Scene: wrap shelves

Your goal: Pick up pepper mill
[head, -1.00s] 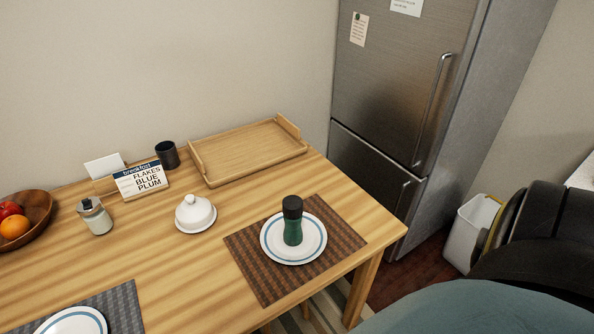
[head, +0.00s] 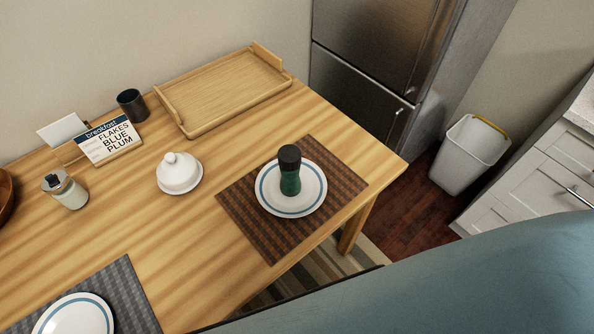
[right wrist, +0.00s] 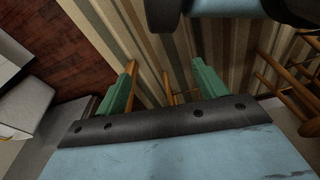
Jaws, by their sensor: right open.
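The pepper mill (head: 289,172) is green with a black top. It stands upright on a white plate with a blue ring (head: 262,190), on a brown woven placemat (head: 243,222) at the right part of the table. In the right wrist view my right gripper (right wrist: 164,82) is open, its two green fingers apart with nothing between them. It points at the striped rug and wooden chair legs, and the mill is not in that view. Neither gripper shows in the head view; a large blue-grey arm part of mine crosses its lower right.
The wooden table (head: 150,220) also bears a wooden tray (head: 222,92), a black cup (head: 131,104), a white butter dish (head: 179,173), a glass jar (head: 68,191), a breakfast sign (head: 108,142) and a second plate (head: 75,318). A white bin (head: 468,155) and fridge (head: 365,85) stand beyond.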

